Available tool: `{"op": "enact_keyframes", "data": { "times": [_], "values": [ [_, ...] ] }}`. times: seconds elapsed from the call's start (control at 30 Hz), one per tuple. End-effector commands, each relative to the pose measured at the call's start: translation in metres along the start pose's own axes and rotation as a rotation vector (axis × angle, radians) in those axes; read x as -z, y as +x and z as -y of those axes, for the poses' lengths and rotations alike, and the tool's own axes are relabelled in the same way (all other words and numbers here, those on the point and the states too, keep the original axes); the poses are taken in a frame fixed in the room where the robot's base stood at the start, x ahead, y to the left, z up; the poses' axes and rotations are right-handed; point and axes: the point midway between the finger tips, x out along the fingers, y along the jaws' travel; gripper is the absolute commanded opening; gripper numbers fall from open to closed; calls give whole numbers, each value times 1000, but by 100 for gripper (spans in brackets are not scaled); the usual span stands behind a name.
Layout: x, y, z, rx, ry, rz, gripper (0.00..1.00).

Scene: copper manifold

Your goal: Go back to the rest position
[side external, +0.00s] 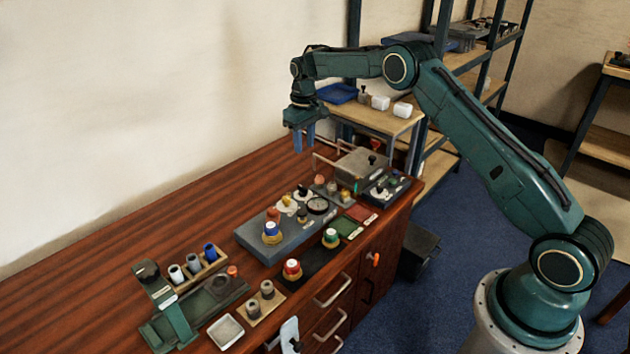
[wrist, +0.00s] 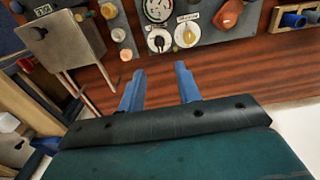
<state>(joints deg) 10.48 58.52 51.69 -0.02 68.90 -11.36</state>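My gripper (side external: 303,136) hangs over the back part of the wooden bench (side external: 215,205), fingers pointing down, well above the surface. Nothing is held. The grey manifold panel (side external: 255,238) with its gauge and coloured knobs is in front of and below my gripper. The panel also shows at the top of the wrist view (wrist: 215,38), with the round gauge (wrist: 158,10) and two dials.
A metal box (side external: 362,163) with copper pipes stands close to the right of my gripper. A green press (side external: 165,310), a rack of cylinders (side external: 200,268) and a white tray (side external: 226,331) sit at the bench's near left. Shelves (side external: 385,118) stand behind. The bench's back left is clear.

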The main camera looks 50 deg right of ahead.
Motion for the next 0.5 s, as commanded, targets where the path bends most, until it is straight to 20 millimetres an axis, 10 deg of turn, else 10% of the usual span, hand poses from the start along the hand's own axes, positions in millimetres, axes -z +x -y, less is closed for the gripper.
{"op": "enact_keyframes", "data": {
  "times": [0.5],
  "values": [
    [-53,-122,34,-15,2,-100,34]
  ]
}}
